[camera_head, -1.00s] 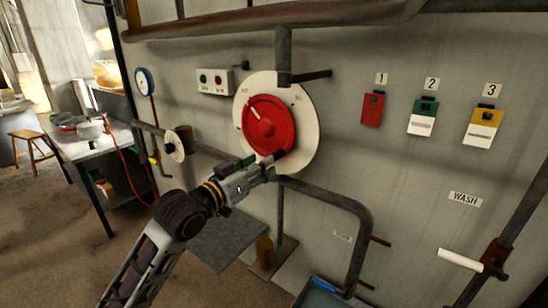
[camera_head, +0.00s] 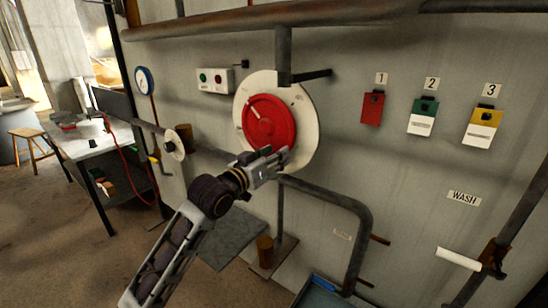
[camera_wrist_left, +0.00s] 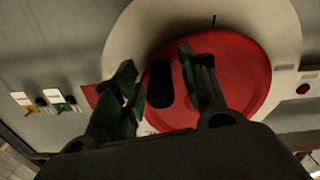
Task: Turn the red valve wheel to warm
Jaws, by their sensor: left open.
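The red valve wheel (camera_head: 268,121) is mounted on a round cream dial plate (camera_head: 307,110) on the grey wall. A short white mark shows on the wheel's upper left; the plate's lettering is too small to read. My left gripper (camera_head: 281,156) is at the wheel's lower right edge, with its fingers open. In the left wrist view, the open fingers (camera_wrist_left: 160,85) are in front of the red wheel (camera_wrist_left: 235,75), with a dark knob or grip (camera_wrist_left: 159,84) of the wheel between them. I cannot tell whether they touch it. My right gripper is not in view.
A horizontal pipe (camera_head: 250,22) runs above the dial and a bent pipe (camera_head: 345,200) below it. Red, green and yellow tag boxes (camera_head: 423,117) hang to the right. A switch box (camera_head: 214,80) and gauge (camera_head: 144,80) are to the left.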

